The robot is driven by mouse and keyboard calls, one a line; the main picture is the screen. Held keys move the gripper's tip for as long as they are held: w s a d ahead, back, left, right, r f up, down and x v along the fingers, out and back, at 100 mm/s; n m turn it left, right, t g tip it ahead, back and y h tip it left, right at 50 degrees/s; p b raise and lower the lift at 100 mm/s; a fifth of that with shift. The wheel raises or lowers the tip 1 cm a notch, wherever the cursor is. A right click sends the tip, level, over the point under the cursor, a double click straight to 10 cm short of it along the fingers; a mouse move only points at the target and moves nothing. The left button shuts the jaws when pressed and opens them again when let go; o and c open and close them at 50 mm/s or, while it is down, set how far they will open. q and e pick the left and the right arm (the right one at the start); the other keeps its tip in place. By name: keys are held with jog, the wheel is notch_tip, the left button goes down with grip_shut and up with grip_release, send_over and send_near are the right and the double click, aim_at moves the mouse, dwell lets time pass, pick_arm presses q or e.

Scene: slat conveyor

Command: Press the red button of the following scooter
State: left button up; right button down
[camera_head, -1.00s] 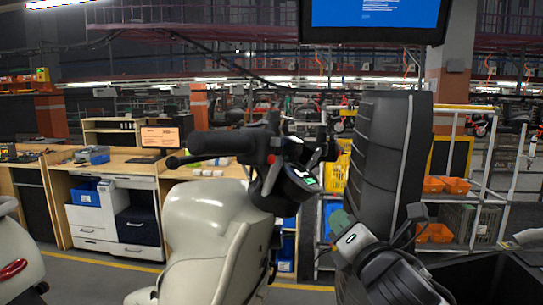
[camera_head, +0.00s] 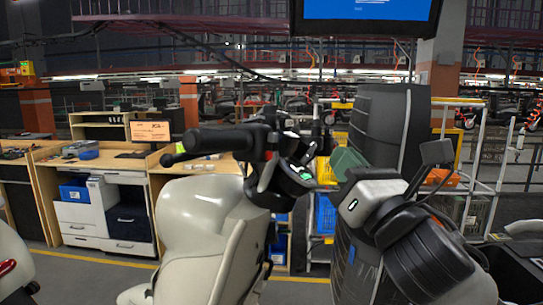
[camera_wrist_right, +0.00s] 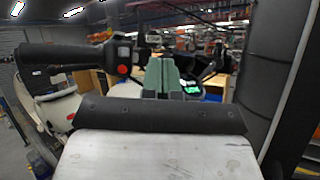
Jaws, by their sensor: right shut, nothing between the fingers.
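The scooter (camera_head: 200,215) is cream with black handlebars and stands in the middle of the head view. Its red button (camera_head: 268,155) is small and sits on the handlebar's switch housing; in the right wrist view the red button (camera_wrist_right: 122,69) shows left of my fingers. My right gripper (camera_head: 345,161) has green fingers, is shut and holds nothing. It is raised to about handlebar height, right of the scooter's display and apart from the button. In the wrist view, the green fingers (camera_wrist_right: 163,75) point toward the handlebar area, with the lit display to their right. My left gripper is not in view.
A wooden workbench (camera_head: 45,180) with drawers and blue bins stands behind at the left. A rack with an orange bin (camera_head: 440,178) is at the right. Part of another scooter (camera_head: 12,250) shows at the left edge. A monitor (camera_head: 365,9) hangs above.

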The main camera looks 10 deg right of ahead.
aim_at(268, 156)
jog(key=w+a, duration=0.5)
jog(key=a, duration=0.1)
jog(key=shift+a+f, duration=0.15)
jog(key=shift+a, duration=0.05)
jog(key=shift+w, duration=0.1)
jog(key=shift+a, duration=0.1)
dwell(1.8)
jog(key=shift+w+a, duration=0.25)
jog(key=shift+w+a+p, duration=0.25)
jog(key=shift+a+p, duration=0.05)
jog(key=shift+p, duration=0.05)
dwell(0.9)
jog(key=shift+d, duration=0.1)
jog(key=shift+s+d, duration=0.55)
